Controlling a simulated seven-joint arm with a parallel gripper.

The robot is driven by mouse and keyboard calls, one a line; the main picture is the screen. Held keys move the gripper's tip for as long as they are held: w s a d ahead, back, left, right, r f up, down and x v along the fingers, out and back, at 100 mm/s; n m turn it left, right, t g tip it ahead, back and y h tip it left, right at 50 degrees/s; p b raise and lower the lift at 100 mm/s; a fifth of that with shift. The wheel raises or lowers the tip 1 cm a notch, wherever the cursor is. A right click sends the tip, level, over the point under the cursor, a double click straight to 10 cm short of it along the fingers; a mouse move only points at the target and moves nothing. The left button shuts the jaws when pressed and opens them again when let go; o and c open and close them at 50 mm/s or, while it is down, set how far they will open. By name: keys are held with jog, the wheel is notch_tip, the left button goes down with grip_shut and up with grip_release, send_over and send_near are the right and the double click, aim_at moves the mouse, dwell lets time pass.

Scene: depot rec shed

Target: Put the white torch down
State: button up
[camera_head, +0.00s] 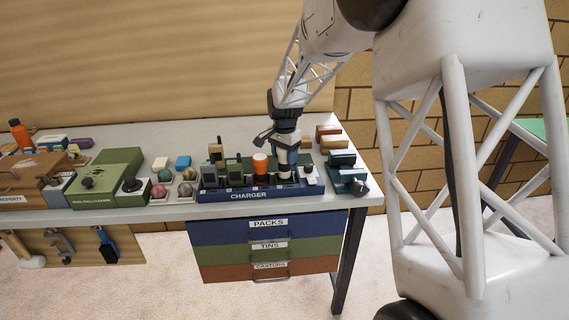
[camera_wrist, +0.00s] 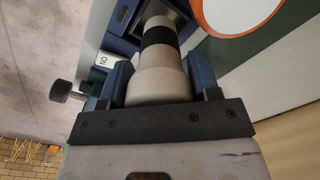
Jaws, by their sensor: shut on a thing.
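The white torch (camera_head: 283,158) stands upright at the charger (camera_head: 250,195), a blue rack on the bench. It has a black band, and it also shows in the wrist view (camera_wrist: 160,85). My gripper (camera_head: 285,140) is above the charger, pointing down, shut on the torch. Its two blue-grey fingers sit either side of the torch's wide end in the wrist view (camera_wrist: 160,78). The torch's far end is at a dark slot of the charger; I cannot tell if it rests inside.
An orange-topped torch (camera_head: 260,164) stands just left of the white torch. Labelled drawers (camera_head: 268,238) hang below the bench (camera_head: 190,132).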

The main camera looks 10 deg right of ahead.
aim_at(285, 163)
jog(key=shift+f, duration=1.6)
jog(key=shift+f, duration=0.1)
jog(key=o, duration=1)
notch_tip(285, 163, up, 12)
jog(key=shift+r, duration=0.1)
